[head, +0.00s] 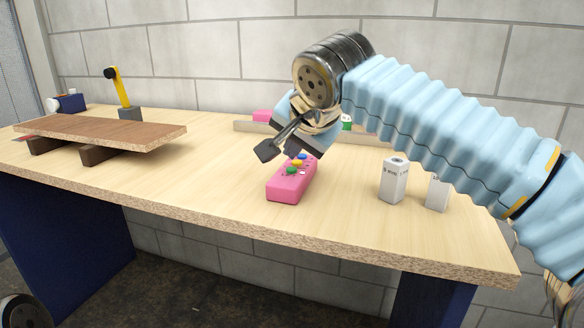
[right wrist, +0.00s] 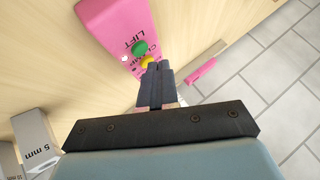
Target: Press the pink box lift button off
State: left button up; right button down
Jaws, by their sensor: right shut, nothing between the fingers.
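The pink box (head: 286,188) stands on the table, below my right gripper. Its top has a green button (head: 293,170), a yellow one (head: 297,162) and others towards the back. The pink box (right wrist: 108,18) also shows in the right wrist view, where the green button (right wrist: 139,47) is beside the word LIFT and the yellow button (right wrist: 146,61) is partly covered by my fingers. My right gripper (right wrist: 155,66) is shut and empty over the button row. I cannot tell whether its tips touch a button. My left gripper is not in view.
A brown board (head: 110,131) lies on dark supports at the left, with a yellow-and-black upright device (head: 120,87) behind it. Two pale labelled blocks (head: 394,181) (head: 437,194) stand right of the pink box. Another pink object (head: 262,116) is at the back. The front left tabletop is clear.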

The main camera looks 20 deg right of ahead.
jog(key=shift+f, duration=0.1)
dwell(0.3)
jog(key=shift+f+b, duration=0.35)
jog(key=shift+b, duration=0.05)
